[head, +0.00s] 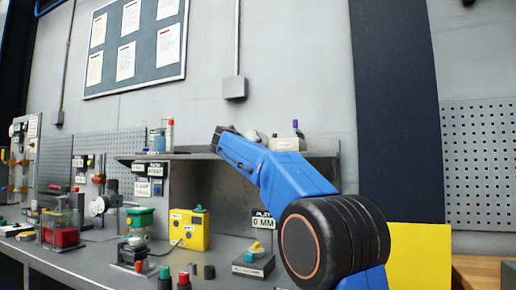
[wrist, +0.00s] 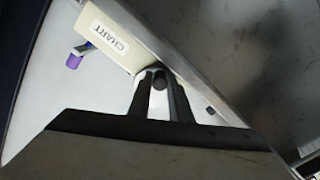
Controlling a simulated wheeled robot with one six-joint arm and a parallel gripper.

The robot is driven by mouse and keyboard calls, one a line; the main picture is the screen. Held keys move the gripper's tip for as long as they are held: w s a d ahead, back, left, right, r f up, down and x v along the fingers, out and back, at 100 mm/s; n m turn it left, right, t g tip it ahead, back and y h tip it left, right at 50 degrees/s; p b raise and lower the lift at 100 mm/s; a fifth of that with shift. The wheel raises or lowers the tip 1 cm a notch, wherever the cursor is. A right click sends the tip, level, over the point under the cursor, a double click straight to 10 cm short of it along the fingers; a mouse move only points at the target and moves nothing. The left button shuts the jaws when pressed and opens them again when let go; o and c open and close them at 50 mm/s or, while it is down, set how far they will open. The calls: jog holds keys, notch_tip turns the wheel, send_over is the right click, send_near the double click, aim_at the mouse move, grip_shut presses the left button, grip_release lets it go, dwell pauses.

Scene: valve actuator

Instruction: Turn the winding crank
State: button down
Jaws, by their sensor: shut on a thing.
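A cream box labelled CHART (wrist: 118,45) fills the upper left of the wrist view, and it also shows on the shelf in the head view (head: 287,144). My gripper (wrist: 160,84) is beside the box's near side in the wrist view. Its two dark fingers are closed around a small dark, round-ended piece (wrist: 159,79), which looks like the winding crank's handle. Pale parts show beside the fingers. The rest of the crank is hidden by the fingers. In the head view, my blue arm reaches up to the shelf and hides most of the gripper.
A purple-topped marker (wrist: 74,61) stands by the box. The grey shelf (head: 205,156) runs under it. On the bench below are a yellow box (head: 187,232), a grey block with a yellow knob (head: 252,265) and several buttons. Bottles stand at the shelf's left end.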

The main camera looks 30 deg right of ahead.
notch_tip(320, 180, up, 5)
jog(key=w+a+m, duration=0.2)
jog(key=w+m, duration=0.1)
jog(key=m, duration=2.6)
jog(key=shift+a, duration=0.15)
jog(key=shift+s, duration=0.1)
jog(key=c, duration=1.6)
grip_release()
